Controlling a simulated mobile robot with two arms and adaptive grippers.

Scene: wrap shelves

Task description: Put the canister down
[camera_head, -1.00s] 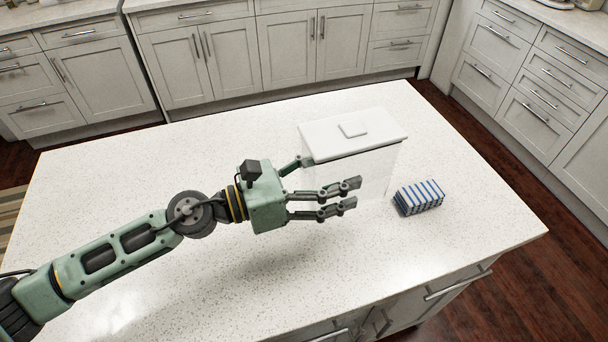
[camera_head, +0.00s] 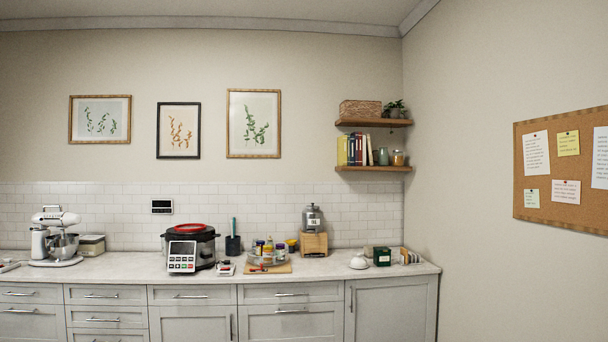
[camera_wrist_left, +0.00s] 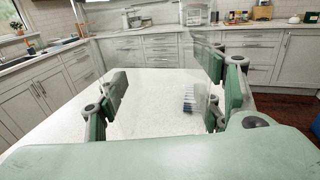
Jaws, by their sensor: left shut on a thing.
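The clear-walled canister shows in the left wrist view as a faint see-through panel (camera_wrist_left: 204,62) beside the right-hand finger. Most of its outline is hard to make out against the room behind. My left gripper (camera_wrist_left: 163,82) has its fingers on both sides of it and is shut on it, above or at the white island top (camera_wrist_left: 150,120). I cannot tell whether its base touches the top. My right gripper is in neither current view.
A blue-and-white striped block (camera_wrist_left: 188,98) lies on the island. In the head view, the back counter (camera_head: 130,265) holds a mixer (camera_head: 55,238), a cooker (camera_head: 190,248), a grey jar (camera_head: 312,217) on a wooden box and a board with small containers (camera_head: 268,268).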

